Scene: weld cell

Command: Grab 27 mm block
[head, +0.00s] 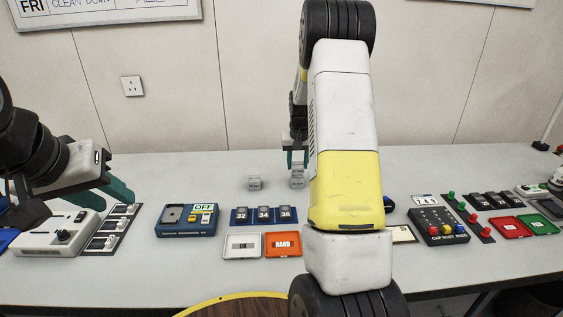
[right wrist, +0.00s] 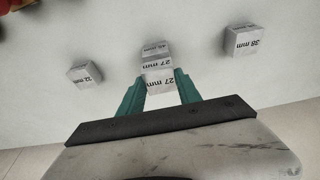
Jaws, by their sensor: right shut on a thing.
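In the right wrist view, a small grey-white block marked 27 mm (right wrist: 158,80) sits between the teal fingers of my right gripper (right wrist: 160,88), which is shut on it. Another grey block (right wrist: 156,47) shows just behind it; its label is hard to read. In the head view my right gripper (head: 297,160) is at the back of the table, partly hidden by my own arm, with small blocks (head: 297,182) at its fingertips. My left gripper (head: 112,190) is over the left of the table; its finger gap is not clear.
A block marked 32 mm (right wrist: 84,76) and one marked 38 mm (right wrist: 242,41) stand apart on either side. In front are a blue panel of numbered slots (head: 263,216), a white tray (head: 242,257), an orange tray (head: 283,256) and a blue device (head: 187,232).

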